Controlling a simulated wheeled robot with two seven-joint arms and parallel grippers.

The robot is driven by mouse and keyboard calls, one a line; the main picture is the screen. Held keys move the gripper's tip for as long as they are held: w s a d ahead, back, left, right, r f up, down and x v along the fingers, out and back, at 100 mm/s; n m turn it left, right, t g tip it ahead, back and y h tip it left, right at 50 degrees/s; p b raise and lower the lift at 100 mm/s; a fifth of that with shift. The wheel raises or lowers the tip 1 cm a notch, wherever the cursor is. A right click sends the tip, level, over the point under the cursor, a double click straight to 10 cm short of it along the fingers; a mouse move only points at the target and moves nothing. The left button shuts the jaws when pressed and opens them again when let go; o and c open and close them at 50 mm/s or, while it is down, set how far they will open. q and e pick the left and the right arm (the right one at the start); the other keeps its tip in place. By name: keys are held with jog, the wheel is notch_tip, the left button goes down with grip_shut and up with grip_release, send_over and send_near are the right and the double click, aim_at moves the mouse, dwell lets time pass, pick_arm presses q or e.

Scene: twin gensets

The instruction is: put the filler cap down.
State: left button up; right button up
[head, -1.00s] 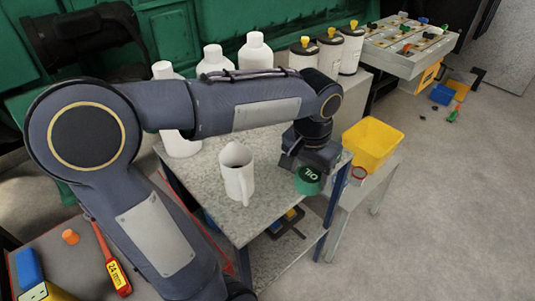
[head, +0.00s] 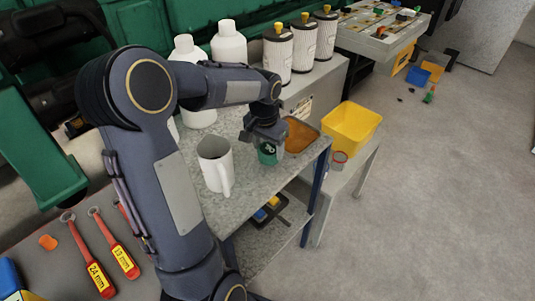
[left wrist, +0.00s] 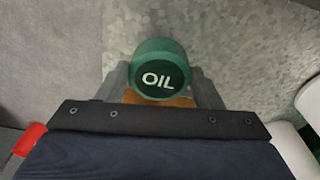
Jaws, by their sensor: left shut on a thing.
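The filler cap (head: 268,153) is round and green, with "OIL" in white on its top, which reads clearly in the left wrist view (left wrist: 160,78). My left gripper (head: 266,140) is shut on it, with a finger on each side of the cap. The cap is over the grey speckled top of the cart (head: 225,205), near its right part. I cannot tell whether its underside touches the surface. My right gripper is not in view.
A white jug (head: 214,165) stands left of the cap. An orange-brown tray (head: 299,134) lies just behind it. A yellow bin (head: 350,127) and a small red-rimmed jar (head: 338,160) are to the right. White bottles (head: 229,45) and filters (head: 302,42) stand behind.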

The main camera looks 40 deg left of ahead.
aim_at(267, 150)
pick_arm(q)
notch_tip(267, 150, down, 4)
jog(key=shift+w+a+r, duration=0.1)
jog(key=shift+a+r, duration=0.05)
jog(key=shift+r, duration=0.05)
jog(key=shift+f, duration=0.1)
jog(key=shift+f+b, duration=0.15)
jog(key=shift+b, duration=0.2)
jog(key=o, duration=1.1)
